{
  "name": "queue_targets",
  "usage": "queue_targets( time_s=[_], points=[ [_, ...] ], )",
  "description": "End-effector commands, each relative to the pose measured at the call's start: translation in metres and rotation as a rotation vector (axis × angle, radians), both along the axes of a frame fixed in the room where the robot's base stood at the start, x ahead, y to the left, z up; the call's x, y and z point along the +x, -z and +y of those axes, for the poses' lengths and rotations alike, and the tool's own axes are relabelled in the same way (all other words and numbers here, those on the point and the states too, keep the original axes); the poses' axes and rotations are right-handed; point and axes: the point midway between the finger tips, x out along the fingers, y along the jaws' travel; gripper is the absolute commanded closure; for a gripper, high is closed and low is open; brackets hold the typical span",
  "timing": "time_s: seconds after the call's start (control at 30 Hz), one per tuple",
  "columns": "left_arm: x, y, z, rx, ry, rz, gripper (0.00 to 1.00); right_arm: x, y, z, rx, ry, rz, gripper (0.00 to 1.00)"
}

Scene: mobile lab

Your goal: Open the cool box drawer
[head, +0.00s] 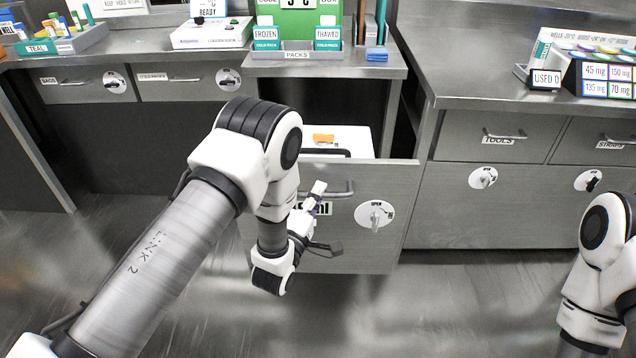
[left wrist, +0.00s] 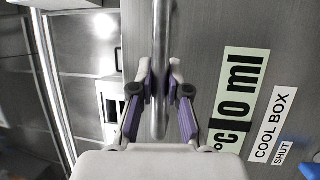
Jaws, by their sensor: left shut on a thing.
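The cool box drawer (head: 345,235) has a grey metal front, which stands out from under the counter. Behind the front, the white cool box (head: 352,138) shows, with an orange item on top. My left gripper (head: 318,192) is at the front's bar handle (head: 342,190). In the left wrist view my left gripper (left wrist: 160,90) has its purple-padded fingers shut on the handle (left wrist: 160,40). The "COOL BOX" label (left wrist: 272,124) is beside it. A round dial (head: 375,215) with a white lever is right of the handle. My right gripper is out of frame.
Other shut drawers (head: 490,138) line the right bench, and two more (head: 190,85) are at the back left. A green panel (head: 297,22) stands on the counter above. The floor (head: 450,300) in front of the drawer is clear.

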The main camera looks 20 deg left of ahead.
Motion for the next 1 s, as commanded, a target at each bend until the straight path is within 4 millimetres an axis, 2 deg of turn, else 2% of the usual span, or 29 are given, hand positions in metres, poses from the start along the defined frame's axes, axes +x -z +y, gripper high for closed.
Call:
queue_targets(
  time_s=[0.2,0.57,0.6,0.63,1.0],
  points=[
    [-0.0076,0.0005,-0.0024,0.000,0.000,0.001,1.00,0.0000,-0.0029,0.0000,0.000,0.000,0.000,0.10],
    [-0.0082,0.0009,-0.0024,-0.001,0.000,0.001,1.00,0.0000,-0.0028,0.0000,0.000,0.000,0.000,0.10],
    [-0.0082,0.0009,-0.0024,-0.001,0.000,0.001,0.71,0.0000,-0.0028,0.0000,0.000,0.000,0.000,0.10],
    [-0.0082,0.0009,-0.0024,-0.001,0.000,0.001,0.60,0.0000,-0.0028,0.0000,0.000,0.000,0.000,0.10],
    [-0.0077,-0.0044,-0.0024,0.000,0.000,-0.001,0.59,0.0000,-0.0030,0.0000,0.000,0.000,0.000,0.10]
  ],
)
